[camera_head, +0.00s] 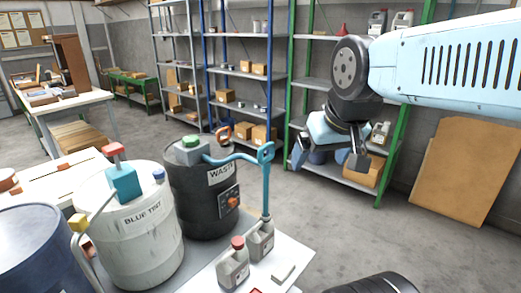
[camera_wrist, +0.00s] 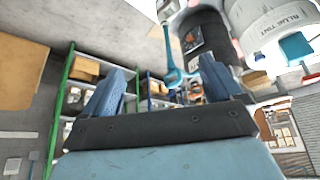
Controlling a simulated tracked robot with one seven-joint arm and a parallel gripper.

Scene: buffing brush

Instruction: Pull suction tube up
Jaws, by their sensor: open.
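The blue suction tube (camera_head: 235,157) runs from the green-capped fitting on the black waste drum (camera_head: 203,195) to a ring-shaped handle (camera_head: 266,153). From there it drops straight down to a grey jug (camera_head: 261,240), and its lower end is hidden there. My gripper (camera_head: 328,160) is open and empty, in the air right of the handle and at about its height in the picture. In the wrist view, the tube (camera_wrist: 171,45) and its handle (camera_wrist: 174,76) show between the two fingers of my gripper (camera_wrist: 164,68), apart from both and seemingly beyond them.
A second jug (camera_head: 233,265) with a red cap stands beside the first on a pale surface (camera_head: 297,262). The white blue-tint drum (camera_head: 130,230) stands left of the waste drum. Shelves (camera_head: 240,75) stand behind. Open floor (camera_head: 340,235) lies right of the jugs.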

